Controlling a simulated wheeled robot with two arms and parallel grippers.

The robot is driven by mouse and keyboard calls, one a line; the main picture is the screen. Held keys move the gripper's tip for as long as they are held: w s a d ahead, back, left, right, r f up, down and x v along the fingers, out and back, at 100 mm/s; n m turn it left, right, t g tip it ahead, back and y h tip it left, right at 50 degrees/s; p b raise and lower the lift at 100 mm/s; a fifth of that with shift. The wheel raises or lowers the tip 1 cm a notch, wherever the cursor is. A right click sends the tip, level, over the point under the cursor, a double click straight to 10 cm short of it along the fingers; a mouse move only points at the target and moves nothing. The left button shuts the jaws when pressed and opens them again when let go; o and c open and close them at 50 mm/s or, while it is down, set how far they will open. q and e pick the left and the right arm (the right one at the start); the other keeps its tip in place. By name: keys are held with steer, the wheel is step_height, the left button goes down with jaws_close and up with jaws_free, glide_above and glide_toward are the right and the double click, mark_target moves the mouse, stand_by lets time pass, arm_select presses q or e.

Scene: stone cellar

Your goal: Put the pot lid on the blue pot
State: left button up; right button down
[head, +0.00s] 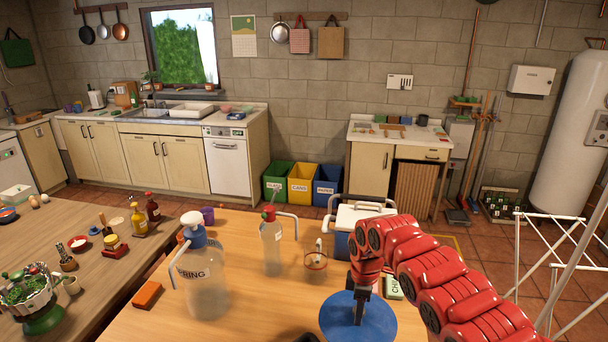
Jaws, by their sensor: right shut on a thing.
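My right gripper (360,300), on the red arm that comes in from the right, points down at the front of the wooden table. It is shut at the middle of a round blue disc, which looks like the pot lid (340,318). The disc looks about level. I cannot make out a separate blue pot; anything under the disc is hidden, so I cannot tell whether it rests on a pot or hangs above the table.
Behind my right gripper stands a blue box with a pale top (343,216). A clear bottle (271,248), a large pump bottle (205,285), a purple cup (207,215) and an orange block (147,295) stand left. A green item (394,287) lies beside my arm.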

mark_target(366, 315)
steer(key=shift+w+d+r+m+b, duration=0.1)
steer(key=shift+m+b, duration=0.25)
steer(key=shift+m, duration=0.55)
steer(key=r+m+b, duration=0.1)
steer(key=m, duration=0.2)
steer(key=d+r+m+b, duration=0.1)
steer(key=m+b, duration=0.1)
steer(key=m, duration=0.2)
steer(key=w+d+r+m+b, duration=0.1)
steer(key=m, duration=0.3)
steer(key=shift+d+b, duration=0.1)
steer(key=shift+b, duration=0.2)
steer(key=m, duration=0.1)
steer(key=r+m, duration=0.1)
steer(key=shift+s+d+m+b, duration=0.1)
steer(key=shift+d+m+b, duration=0.2)
steer(key=shift+d, duration=0.05)
